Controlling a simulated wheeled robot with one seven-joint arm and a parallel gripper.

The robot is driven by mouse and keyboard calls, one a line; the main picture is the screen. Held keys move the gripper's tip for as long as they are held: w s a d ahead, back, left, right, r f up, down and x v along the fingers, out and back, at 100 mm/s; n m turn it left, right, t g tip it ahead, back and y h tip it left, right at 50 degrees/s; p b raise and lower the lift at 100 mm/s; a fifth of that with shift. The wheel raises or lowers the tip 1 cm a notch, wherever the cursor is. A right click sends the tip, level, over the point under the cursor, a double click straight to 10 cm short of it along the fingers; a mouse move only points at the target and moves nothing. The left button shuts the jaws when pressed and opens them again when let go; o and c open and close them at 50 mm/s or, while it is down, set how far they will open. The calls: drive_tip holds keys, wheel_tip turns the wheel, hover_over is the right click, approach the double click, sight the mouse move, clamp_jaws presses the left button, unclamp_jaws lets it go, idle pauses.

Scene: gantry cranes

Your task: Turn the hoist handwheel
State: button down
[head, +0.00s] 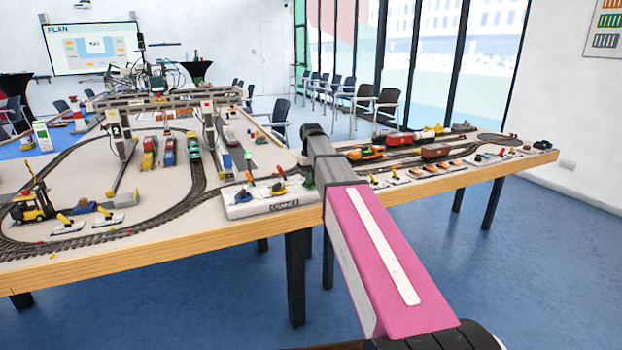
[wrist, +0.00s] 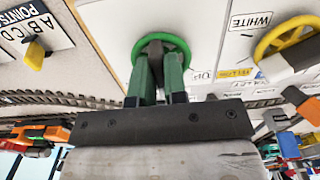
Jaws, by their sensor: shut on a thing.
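A green handwheel (wrist: 172,38) lies at the top middle of the wrist view, on a pale panel. My gripper (wrist: 158,61) has its two green fingers at this wheel, one on each side of a dark bar across its middle, and is shut on it. The fingers hide the wheel's near part. The printed word "UP" is just right of the wheel. In the head view my pink arm reaches to the table's front edge, beside a white control board (head: 240,208) with small levers. My gripper is largely hidden there behind the arm's dark end.
A yellow wheel (wrist: 268,36) with a "WHITE" label is close on the right in the wrist view. A "POINTS" panel (wrist: 30,25) with a lever is at left. Tracks, model trains (head: 194,150) and gantry cranes (head: 122,140) crowd the table. The blue floor (head: 500,260) is clear.

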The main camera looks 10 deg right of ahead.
idle(0.3)
drive_tip(key=c, duration=1.2)
unclamp_jaws()
drive_tip(key=shift+o, duration=0.2)
wheel_tip(320, 180, up, 11)
